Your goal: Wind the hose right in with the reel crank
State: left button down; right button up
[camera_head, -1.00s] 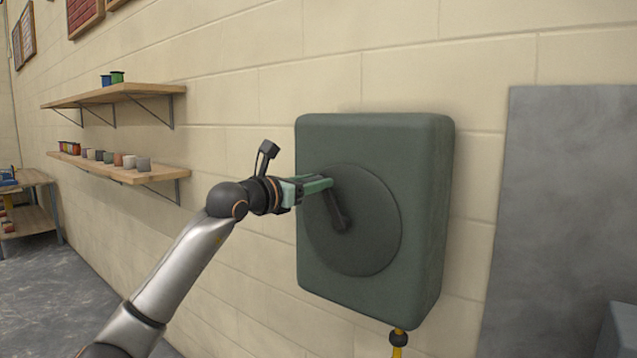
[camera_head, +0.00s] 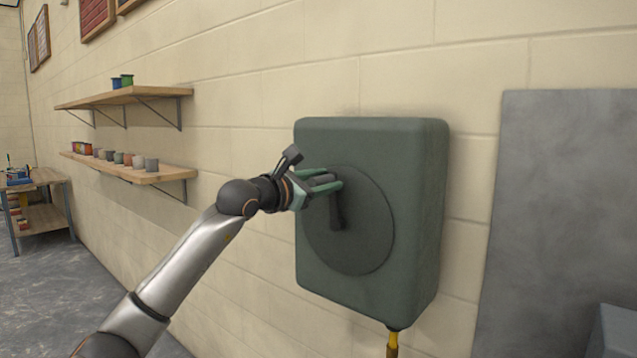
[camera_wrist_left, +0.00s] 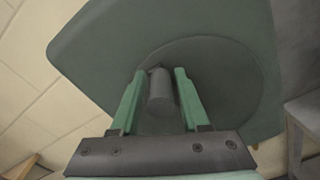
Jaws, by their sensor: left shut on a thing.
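The green hose reel (camera_head: 418,230) hangs on the wall right of centre, with a round disc (camera_head: 366,235) on its front. The dark crank arm (camera_head: 337,211) points roughly down from my left gripper (camera_head: 330,183). In the left wrist view, the crank's grey handle (camera_wrist_left: 161,92) lies between the two green fingers, and the gripper is shut on it. Under the reel, a short yellow piece of hose (camera_head: 392,344) hangs down, with a dark stopper or collar right at the housing. Its lower end is cut off by the picture edge. My right gripper is not in view.
A grey panel (camera_head: 560,210) stands against the wall to the right, with a grey box (camera_head: 615,330) at its foot. Wall shelves (camera_head: 125,97) with small pots and a workbench (camera_head: 40,178) are to the left. The space around the reel's front is free.

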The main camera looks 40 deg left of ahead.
pick_arm(q)
jog(key=shift+d+m, duration=0.5)
jog(key=shift+m, duration=0.1)
jog(key=shift+f, duration=0.1)
jog(key=c, duration=0.6)
grip_release()
jog(key=shift+d, duration=0.1)
jog(key=shift+s+b, duration=0.4)
jog(key=shift+s, duration=0.15)
jog(key=s+a+b, duration=0.1)
jog(key=s+b, duration=0.3)
jog(key=s, duration=0.7)
jog(key=shift+s+b, duration=0.25)
jog(key=shift+b, duration=0.05)
